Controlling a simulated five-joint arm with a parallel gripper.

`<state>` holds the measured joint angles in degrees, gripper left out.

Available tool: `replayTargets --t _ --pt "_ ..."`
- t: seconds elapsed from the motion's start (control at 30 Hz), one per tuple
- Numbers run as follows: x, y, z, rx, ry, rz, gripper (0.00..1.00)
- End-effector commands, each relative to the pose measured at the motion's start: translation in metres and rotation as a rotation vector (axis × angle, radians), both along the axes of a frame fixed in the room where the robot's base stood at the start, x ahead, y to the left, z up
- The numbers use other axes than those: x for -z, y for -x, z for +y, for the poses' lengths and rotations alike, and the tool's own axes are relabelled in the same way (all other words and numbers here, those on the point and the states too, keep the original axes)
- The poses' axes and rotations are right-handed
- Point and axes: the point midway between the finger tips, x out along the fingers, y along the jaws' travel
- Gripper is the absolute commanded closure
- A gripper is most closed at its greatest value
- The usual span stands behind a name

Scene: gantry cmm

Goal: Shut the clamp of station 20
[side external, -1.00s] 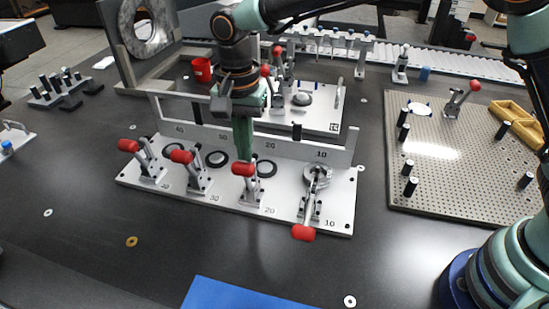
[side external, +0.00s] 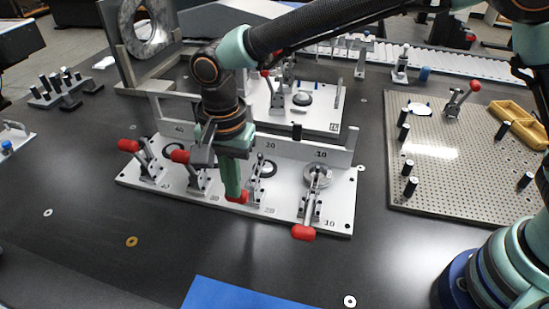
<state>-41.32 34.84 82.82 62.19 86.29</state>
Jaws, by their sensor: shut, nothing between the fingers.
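The clamp of station 20 (side external: 257,186) is third from the left on the white fixture plate (side external: 342,213). Its red-tipped handle (side external: 240,197) points toward the near side, partly lowered, and its metal arm still seems to stand up. My gripper (side external: 233,193) is shut and empty, pointing down at the red tip and overlapping it; it seems to touch it, but contact is not certain.
The clamp of station 10 (side external: 309,208) lies with its red handle toward the near edge, over a metal ring. The left clamps (side external: 146,165) have raised red handles. A pegboard (side external: 440,188) stands right.

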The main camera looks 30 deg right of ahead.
Motion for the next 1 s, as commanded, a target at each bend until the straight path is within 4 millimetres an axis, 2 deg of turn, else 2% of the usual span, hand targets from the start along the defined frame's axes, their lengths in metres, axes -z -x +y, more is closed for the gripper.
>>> replayTargets --t 0.2,0.5,1.0 --pt "0.019 0.014 0.013 -0.001 0.004 0.004 1.00" --pt "0.040 0.024 0.024 0.000 0.003 0.003 1.00" --pt "0.043 0.025 0.025 0.000 0.002 0.002 1.00"
